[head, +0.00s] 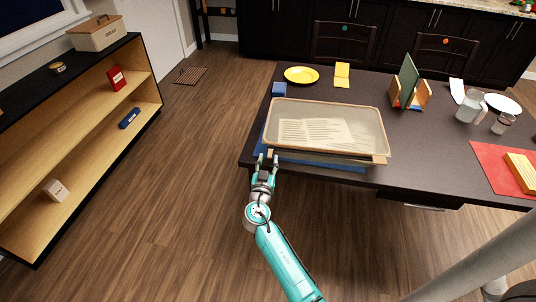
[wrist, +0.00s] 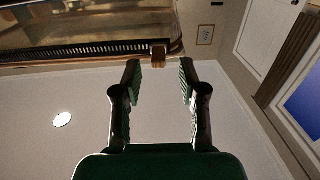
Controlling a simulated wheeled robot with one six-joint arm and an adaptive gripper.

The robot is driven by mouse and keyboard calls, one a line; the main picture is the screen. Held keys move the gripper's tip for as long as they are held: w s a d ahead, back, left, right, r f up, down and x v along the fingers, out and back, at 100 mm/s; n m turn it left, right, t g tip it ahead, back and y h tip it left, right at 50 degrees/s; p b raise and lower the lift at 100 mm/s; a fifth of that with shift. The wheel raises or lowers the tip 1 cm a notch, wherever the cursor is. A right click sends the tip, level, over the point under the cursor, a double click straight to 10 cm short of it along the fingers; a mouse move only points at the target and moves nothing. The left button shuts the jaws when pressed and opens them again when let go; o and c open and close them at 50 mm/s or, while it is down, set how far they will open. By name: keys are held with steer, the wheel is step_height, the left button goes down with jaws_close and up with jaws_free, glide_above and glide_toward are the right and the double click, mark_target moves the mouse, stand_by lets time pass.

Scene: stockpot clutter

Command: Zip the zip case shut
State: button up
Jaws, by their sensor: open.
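The zip case (head: 330,112) lies on the dark table, a clear-topped case with a tan rim and printed sheets inside. Its front edge faces my gripper (head: 267,160), which is at the front left corner. In the wrist view the case (wrist: 90,22) fills the top left, with a dark toothed zip strip (wrist: 75,50) along its edge. A small brown block (wrist: 158,54), perhaps the zip slider, sits at the strip's right end. My gripper (wrist: 160,68) is open, its fingers either side of the block and seemingly apart from it. I cannot tell how far the zip is closed.
A blue sheet or folder (head: 345,166) shows under the case. A blue block (head: 279,89), yellow plate (head: 302,75) and book stand (head: 408,85) are behind it. A jug (head: 470,108) and red mat (head: 503,168) are right. A shelf (head: 85,120) stands left across open floor.

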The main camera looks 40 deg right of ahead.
mark_target(269, 157)
steer(key=shift+x, duration=1.85)
jaws_close()
